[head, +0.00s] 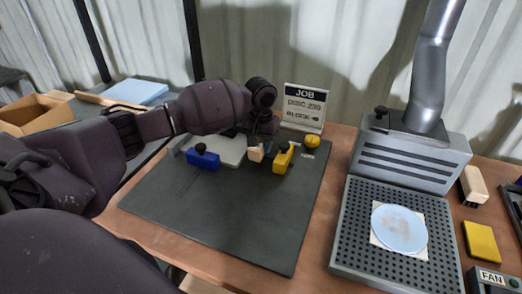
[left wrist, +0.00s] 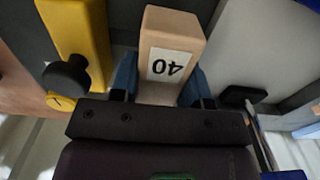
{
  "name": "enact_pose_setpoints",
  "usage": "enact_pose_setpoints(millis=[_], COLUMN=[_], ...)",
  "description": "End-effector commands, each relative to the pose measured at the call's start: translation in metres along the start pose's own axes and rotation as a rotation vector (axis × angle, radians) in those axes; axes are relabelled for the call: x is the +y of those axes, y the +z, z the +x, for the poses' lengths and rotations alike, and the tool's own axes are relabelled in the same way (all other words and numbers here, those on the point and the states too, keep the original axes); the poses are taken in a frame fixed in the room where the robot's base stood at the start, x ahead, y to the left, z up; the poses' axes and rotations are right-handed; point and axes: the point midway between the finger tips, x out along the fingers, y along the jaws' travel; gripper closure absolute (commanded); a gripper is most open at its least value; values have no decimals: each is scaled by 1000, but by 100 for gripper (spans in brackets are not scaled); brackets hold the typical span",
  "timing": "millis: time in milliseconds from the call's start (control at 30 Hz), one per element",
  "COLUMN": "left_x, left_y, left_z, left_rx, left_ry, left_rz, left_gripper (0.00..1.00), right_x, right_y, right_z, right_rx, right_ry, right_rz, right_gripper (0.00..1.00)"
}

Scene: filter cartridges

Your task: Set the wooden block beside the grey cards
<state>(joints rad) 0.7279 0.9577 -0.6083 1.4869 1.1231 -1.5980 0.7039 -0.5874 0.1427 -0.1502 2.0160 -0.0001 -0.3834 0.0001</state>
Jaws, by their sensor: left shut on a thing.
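The wooden block (left wrist: 174,38), pale with an upside-down "40" label, is between the blue fingers of my left gripper (left wrist: 160,86), shut on it. In the head view the block (head: 256,155) shows small below the gripper (head: 262,140), over the back of the dark mat, between the blue and yellow pieces. I cannot tell whether it touches the mat. A light grey flat slab (head: 232,148), perhaps the grey cards, lies left of the block; it also shows right of the block in the left wrist view (left wrist: 246,45). My right gripper is not in view.
A blue clamp (head: 203,162) and a yellow clamp (head: 283,160) stand close on either side. A job sign (head: 304,108) stands behind the mat (head: 220,215), whose front is clear. A perforated grey station (head: 350,235) with a pale blue disc (head: 400,229) is at right.

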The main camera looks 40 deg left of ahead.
Motion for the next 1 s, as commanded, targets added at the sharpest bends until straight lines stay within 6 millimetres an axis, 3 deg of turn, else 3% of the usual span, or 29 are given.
enact_pose_setpoints(millis=[33,133,533,567,700,1000], left_x=[0,0,0,0,0,0], left_y=[0,0,0,0,0,0], left_z=[13,24,26,26,26,26], left_rx=[-5,-3,1,1,0,0], left_ry=[-1,-1,0,0,0,0], left_rz=[-1,0,0,0,0,0], left_gripper=[83,83,83,56,35,32], right_x=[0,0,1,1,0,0], right_y=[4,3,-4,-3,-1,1], right_z=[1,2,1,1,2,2], right_rx=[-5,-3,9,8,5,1], right_ry=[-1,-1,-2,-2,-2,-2], right_rz=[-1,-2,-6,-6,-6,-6], right_gripper=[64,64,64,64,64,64])
